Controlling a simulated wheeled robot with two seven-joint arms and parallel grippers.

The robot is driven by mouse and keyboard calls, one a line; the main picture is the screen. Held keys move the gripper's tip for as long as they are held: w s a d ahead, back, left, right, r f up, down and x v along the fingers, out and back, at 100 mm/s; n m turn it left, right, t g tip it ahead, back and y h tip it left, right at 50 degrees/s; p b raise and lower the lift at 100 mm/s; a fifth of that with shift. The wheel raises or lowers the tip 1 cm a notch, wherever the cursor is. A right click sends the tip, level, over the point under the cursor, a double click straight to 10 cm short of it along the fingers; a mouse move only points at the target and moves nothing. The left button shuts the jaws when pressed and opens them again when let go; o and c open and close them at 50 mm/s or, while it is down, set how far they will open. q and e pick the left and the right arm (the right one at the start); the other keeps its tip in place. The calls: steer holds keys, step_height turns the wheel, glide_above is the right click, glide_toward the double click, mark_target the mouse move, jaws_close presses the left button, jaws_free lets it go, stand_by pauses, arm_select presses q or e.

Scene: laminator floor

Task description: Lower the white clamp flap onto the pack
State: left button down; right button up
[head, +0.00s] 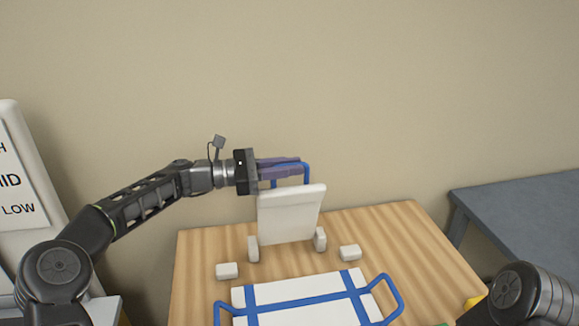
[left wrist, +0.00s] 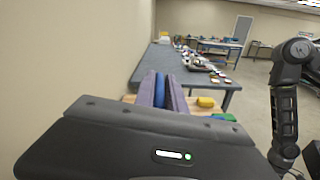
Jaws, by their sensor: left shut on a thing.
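The white clamp flap (head: 290,215) stands raised, nearly upright, at the back of the wooden table, between two small white posts. A blue handle (head: 307,173) rises from its top edge. My left gripper (head: 290,165) is shut on this blue handle, which also shows between the fingers in the left wrist view (left wrist: 160,92). The pack (head: 305,299) lies flat in front of the flap, white with blue straps and a blue loop handle at each side. The flap is apart from the pack. Of my right arm, only a part shows at the lower right; its gripper is out of view.
The wooden table (head: 420,240) has small white blocks (head: 227,271) (head: 350,253) beside the flap. A yellow thing (head: 474,301) lies at the right edge. A grey table (head: 530,210) stands at right, a white lettered panel (head: 18,185) at left. The wall is close behind.

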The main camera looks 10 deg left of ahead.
arm_select(q)
steer(key=shift+r, duration=0.1)
steer(key=shift+s+f+b, duration=0.2)
steer(key=shift+f+b, duration=0.05)
steer(key=shift+b, duration=0.25)
steer(key=s+d+f+m+b, duration=0.2)
steer(key=s+b, duration=0.5)
steer(key=b, duration=0.4)
steer(key=s+d+f+m+b, duration=0.3)
steer(key=s+f+m+b, duration=0.2)
steer(key=b, duration=0.6)
steer(key=shift+s+f, duration=0.45)
steer(key=shift+s, duration=0.8)
steer(key=c, duration=1.5)
jaws_free()
steer(key=shift+a, duration=0.1)
steer(key=shift+o, duration=0.2)
